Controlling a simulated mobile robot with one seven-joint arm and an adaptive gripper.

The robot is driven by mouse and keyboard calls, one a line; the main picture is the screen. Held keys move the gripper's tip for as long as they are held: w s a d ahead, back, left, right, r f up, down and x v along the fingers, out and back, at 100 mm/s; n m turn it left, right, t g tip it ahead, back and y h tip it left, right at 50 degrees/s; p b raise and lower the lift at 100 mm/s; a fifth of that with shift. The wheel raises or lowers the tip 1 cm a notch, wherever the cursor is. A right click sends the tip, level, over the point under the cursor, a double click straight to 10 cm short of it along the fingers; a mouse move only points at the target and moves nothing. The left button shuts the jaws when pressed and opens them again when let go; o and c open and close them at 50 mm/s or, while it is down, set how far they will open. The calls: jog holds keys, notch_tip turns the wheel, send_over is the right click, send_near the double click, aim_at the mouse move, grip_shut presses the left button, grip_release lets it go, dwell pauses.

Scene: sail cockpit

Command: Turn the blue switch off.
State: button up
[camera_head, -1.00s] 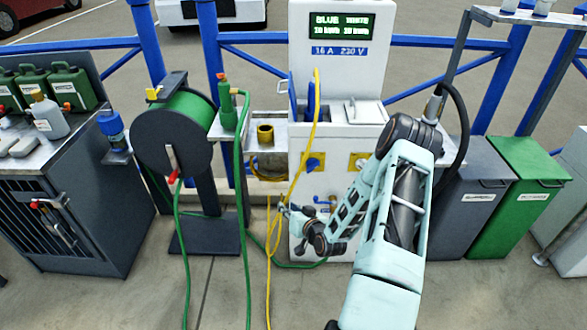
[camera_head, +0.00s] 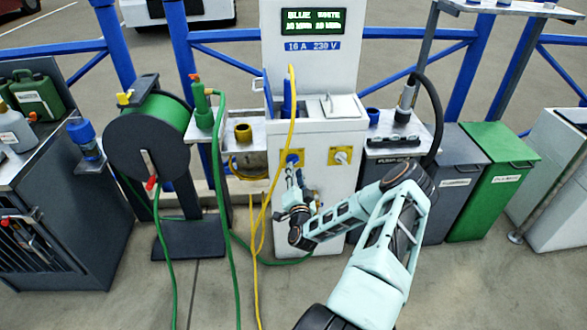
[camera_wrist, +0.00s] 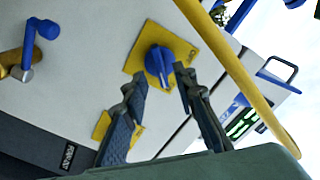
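The blue switch (camera_head: 293,157) is a rotary knob on a yellow plate, on the front of the white power pedestal (camera_head: 315,190). In the wrist view the blue switch (camera_wrist: 158,62) sits just beyond and between my fingertips. My gripper (camera_wrist: 156,78) is open, its two dark fingers apart with nothing between them. In the head view my gripper (camera_head: 292,176) is just below the blue switch, pointing up at it. I cannot tell whether a finger touches the knob. The white switch (camera_head: 341,157) is to the right, on its own yellow plate.
A yellow cable (camera_head: 291,105) hangs close left of the blue switch and crosses the right of the wrist view (camera_wrist: 245,80). A blue-handled tap (camera_wrist: 35,40) shows at left there. A hose reel (camera_head: 150,140) stands left and bins (camera_head: 495,190) stand right.

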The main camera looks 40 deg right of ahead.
aim_at(293, 162)
jog(key=shift+x, duration=1.5)
grip_shut()
